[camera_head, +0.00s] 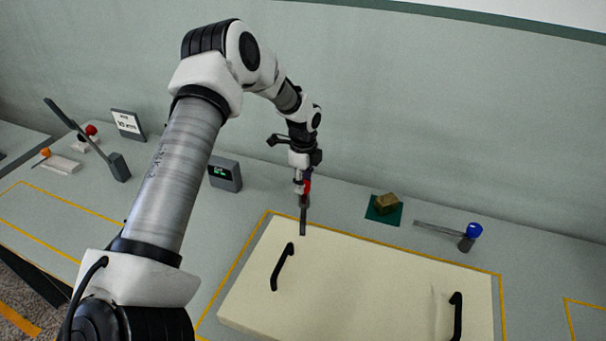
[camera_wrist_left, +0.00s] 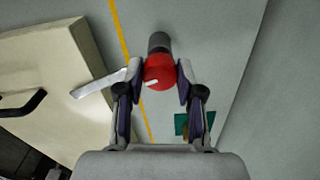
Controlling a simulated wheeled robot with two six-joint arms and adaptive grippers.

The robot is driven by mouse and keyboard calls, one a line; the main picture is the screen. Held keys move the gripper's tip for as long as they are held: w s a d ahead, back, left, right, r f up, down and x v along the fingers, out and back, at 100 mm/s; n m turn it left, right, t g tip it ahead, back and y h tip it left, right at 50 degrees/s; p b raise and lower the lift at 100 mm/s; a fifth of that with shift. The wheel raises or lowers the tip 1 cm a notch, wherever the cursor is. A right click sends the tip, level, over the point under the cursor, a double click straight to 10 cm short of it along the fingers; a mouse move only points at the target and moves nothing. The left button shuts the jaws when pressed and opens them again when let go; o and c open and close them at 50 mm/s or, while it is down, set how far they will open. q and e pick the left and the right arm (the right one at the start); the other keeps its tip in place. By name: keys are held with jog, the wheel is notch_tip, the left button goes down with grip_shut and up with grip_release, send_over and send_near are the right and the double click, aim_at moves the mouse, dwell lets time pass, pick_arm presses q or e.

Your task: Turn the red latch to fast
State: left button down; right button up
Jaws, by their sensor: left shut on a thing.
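The red latch (camera_wrist_left: 160,74) has a round red knob with a white mark on a dark post. My left gripper (camera_wrist_left: 158,66) is shut on this knob, with one finger on each side. The latch's flat metal bar (camera_head: 303,218) points out from the post, and its end lies over the edge of the cream board (camera_head: 350,300). In the head view my left gripper (camera_head: 305,181) reaches down onto the knob and mostly hides it. My right gripper is not in view.
A blue-knobbed latch (camera_head: 474,231) stands at the right, its bar pointing left beyond the board. A brownish block (camera_head: 387,199) sits on a green pad (camera_head: 384,216). Black handles (camera_head: 282,266) rise from the board. A small display box (camera_head: 225,174) stands left of my gripper.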

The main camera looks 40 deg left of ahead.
pick_arm(q)
jog(key=shift+s+d+f+m, duration=0.1)
jog(key=shift+f+m, duration=0.05)
jog(key=shift+m, duration=0.5)
jog(key=shift+s+f+m, duration=0.1)
jog(key=shift+m, duration=0.85)
jog(key=c, duration=0.7)
grip_release()
jog(key=shift+d, duration=0.1)
jog(key=shift+w, duration=0.25)
jog(key=shift+r, duration=0.1)
notch_tip(320, 180, up, 12)
jog(key=shift+f, duration=0.1)
